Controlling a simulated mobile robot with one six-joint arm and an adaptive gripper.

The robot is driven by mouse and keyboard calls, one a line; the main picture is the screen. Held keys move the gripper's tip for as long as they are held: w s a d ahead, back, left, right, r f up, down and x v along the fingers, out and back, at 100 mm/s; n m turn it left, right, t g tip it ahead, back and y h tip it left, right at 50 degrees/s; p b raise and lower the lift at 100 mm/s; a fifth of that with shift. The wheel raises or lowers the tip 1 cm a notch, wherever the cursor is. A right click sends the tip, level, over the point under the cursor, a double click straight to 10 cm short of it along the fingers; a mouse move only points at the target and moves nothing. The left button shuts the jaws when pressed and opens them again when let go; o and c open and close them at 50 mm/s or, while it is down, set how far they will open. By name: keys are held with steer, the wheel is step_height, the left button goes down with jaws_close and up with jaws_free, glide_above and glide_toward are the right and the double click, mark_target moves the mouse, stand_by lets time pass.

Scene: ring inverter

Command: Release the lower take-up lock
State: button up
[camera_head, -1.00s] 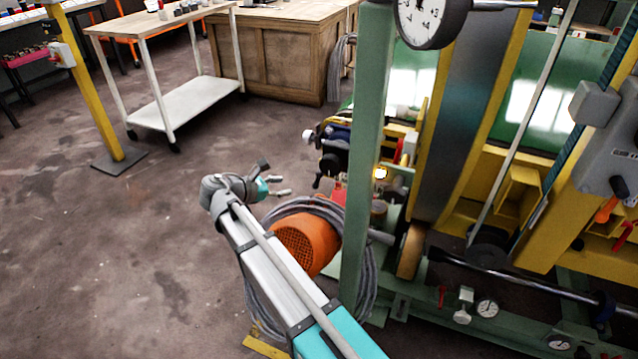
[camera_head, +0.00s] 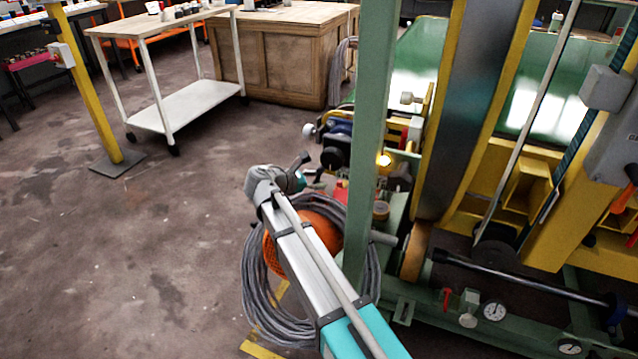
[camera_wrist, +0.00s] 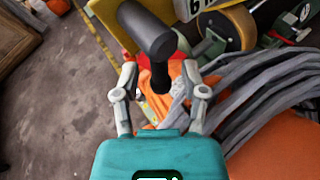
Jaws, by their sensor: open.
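My gripper (camera_wrist: 160,76) is open in the wrist view, with one finger on each side and nothing held. A dark T-shaped handle (camera_wrist: 147,32) shows at the top of that view. Its stem (camera_wrist: 160,78) lies between the fingertips in the picture; whether it touches them I cannot tell. I cannot tell if this handle is the lower take-up lock. In the head view my gripper (camera_head: 316,181) is small, partly hidden by the wrist, and just left of the green machine post (camera_head: 371,150). A black round knob (camera_head: 330,158) sits beyond it on the machine.
An orange housing (camera_head: 318,228) and a grey cable coil (camera_head: 262,290) lie beneath my arm. The coil also shows right of my gripper in the wrist view (camera_wrist: 270,85). A white-legged cart (camera_head: 195,105) and wooden cabinet (camera_head: 280,70) stand behind.

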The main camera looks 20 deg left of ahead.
steer(key=shift+w+d+f, duration=0.15)
steer(key=shift+w+d, duration=0.05)
steer(key=shift+w, duration=0.05)
jaws_close()
stand_by(0.4)
steer(key=shift+a+r+m+y+p, duration=0.25)
steer(key=shift+r+m+y+p, duration=0.2)
steer(key=shift+p, duration=0.35)
steer(key=shift+a+f+m+y+p, duration=0.2)
steer(key=shift+a+m+y+p, duration=0.05)
steer(key=shift+m+y+p, duration=0.25)
